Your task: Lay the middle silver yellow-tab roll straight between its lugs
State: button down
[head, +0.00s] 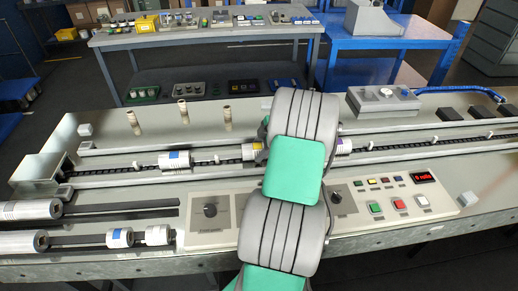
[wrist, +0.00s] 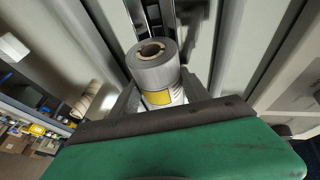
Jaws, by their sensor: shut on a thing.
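The silver roll with the yellow tab (wrist: 153,72) is between the fingers of my gripper (wrist: 158,92), which is shut on it. Its hollow brown core end faces the wrist camera. The dark chain track (wrist: 150,14) runs just beyond it. In the head view my arm hides most of this roll; a sliver of its yellow tab (head: 257,145) shows at the arm's left edge, near the chain. Whether it touches the chain or is straight, I cannot tell. White lugs (head: 217,158) stand along the chain; those beside the held roll are largely hidden.
A blue-tab roll (head: 174,161) lies on the chain to the left, and a purple-tab roll (head: 344,146) to the right. Several brown cores (head: 183,110) stand on the bench behind. A control panel (head: 390,198) lies in front. More rolls (head: 120,237) sit on shafts at left.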

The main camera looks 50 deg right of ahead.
aim_at(261, 146)
jog(key=shift+f, duration=0.25)
jog(key=c, duration=0.7)
grip_release()
jog(key=shift+o, duration=1.3)
jog(key=shift+f, duration=0.1)
jog(key=shift+a, duration=0.1)
jog(key=b+v, duration=0.1)
jog(key=v, duration=0.7)
jog(key=shift+w, duration=0.15)
